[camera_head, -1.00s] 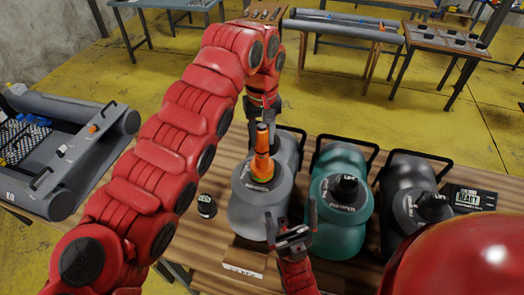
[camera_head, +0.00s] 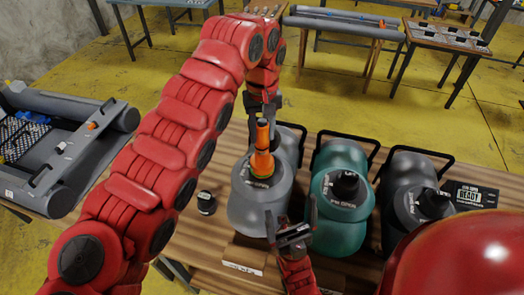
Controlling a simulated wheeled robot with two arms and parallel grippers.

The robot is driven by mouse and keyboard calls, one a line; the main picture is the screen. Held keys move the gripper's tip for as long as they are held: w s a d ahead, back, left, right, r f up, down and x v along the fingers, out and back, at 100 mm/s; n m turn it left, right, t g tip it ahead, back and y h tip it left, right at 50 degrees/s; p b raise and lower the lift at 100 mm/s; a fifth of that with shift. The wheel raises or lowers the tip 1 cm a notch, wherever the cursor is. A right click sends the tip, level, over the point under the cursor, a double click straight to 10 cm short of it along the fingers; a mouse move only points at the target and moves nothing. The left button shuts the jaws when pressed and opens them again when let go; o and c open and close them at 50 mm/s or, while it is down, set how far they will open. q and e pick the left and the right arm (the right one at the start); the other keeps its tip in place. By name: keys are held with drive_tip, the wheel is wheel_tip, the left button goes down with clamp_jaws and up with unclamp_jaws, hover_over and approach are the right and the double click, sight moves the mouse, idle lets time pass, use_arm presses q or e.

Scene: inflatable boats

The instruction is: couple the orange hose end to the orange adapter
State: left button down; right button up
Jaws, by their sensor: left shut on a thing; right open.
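An orange tapered piece (camera_head: 262,163) stands near upright on top of the nearest grey jug (camera_head: 250,208), with a yellow-green ring at its foot. A narrower orange part with a dark band (camera_head: 263,132) tops it. I cannot tell which part is the hose end and which the adapter, or whether they are joined. My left gripper (camera_head: 262,113) reaches down from behind, shut at the upper orange part; its fingertips are mostly hidden. My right gripper (camera_head: 293,222) is open and empty in front of the grey jug, its fingers pointing up.
A teal jug (camera_head: 340,222) and a dark grey jug (camera_head: 408,205) with black handles stand to the right. A small black cap (camera_head: 206,203) lies left. A black READY sign (camera_head: 476,195) is at right. A grey inflatable boat (camera_head: 75,160) lies left. Clear wood (camera_head: 190,240) shows front left.

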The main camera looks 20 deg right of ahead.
use_arm(q)
drive_tip(key=shift+f+b, duration=0.85)
drive_tip(key=shift+f, duration=0.15)
idle(0.5)
drive_tip(key=shift+c, duration=2)
unclamp_jaws()
